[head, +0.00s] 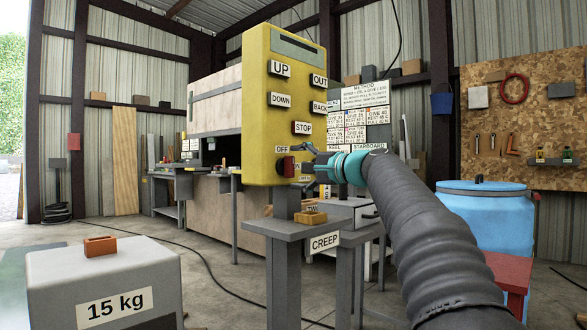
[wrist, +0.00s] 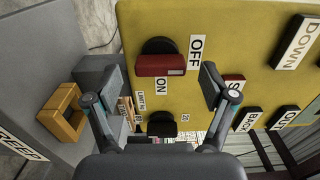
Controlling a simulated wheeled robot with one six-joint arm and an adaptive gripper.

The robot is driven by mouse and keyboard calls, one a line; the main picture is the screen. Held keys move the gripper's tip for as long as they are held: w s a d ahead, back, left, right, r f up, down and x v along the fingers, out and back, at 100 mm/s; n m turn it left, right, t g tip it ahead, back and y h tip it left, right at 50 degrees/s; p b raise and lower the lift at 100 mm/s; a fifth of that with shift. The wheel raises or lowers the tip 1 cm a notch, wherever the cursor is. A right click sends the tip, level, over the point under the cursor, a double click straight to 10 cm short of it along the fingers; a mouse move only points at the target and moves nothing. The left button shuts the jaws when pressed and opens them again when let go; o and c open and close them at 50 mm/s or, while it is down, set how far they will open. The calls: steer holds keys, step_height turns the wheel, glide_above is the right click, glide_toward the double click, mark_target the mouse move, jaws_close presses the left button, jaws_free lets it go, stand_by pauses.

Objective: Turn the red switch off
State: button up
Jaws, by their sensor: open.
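The red switch (head: 286,166) is a red lever block on a dark round base, low on the front of the yellow control panel (head: 257,115). An OFF label is above it and an ON label beside it. In the wrist view the red switch (wrist: 160,65) shows near the OFF label (wrist: 195,48) and the ON label (wrist: 166,50). I cannot tell which label it is set to. My gripper (head: 306,160) is close in front of the panel, right of the switch. In the wrist view my open gripper (wrist: 159,83) has its fingers apart on either side of the switch, with nothing between them.
A second dark knob (wrist: 162,124) is on the panel. A CREEP stand (head: 324,242) with a yellow-orange handle (head: 310,217) is below the panel. A 15 kg block (head: 110,300) is at front left and a blue barrel (head: 487,222) at right.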

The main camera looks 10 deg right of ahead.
steer(key=v, duration=0.9)
steer(key=shift+s+d, duration=0.25)
steer(key=shift+s, duration=0.05)
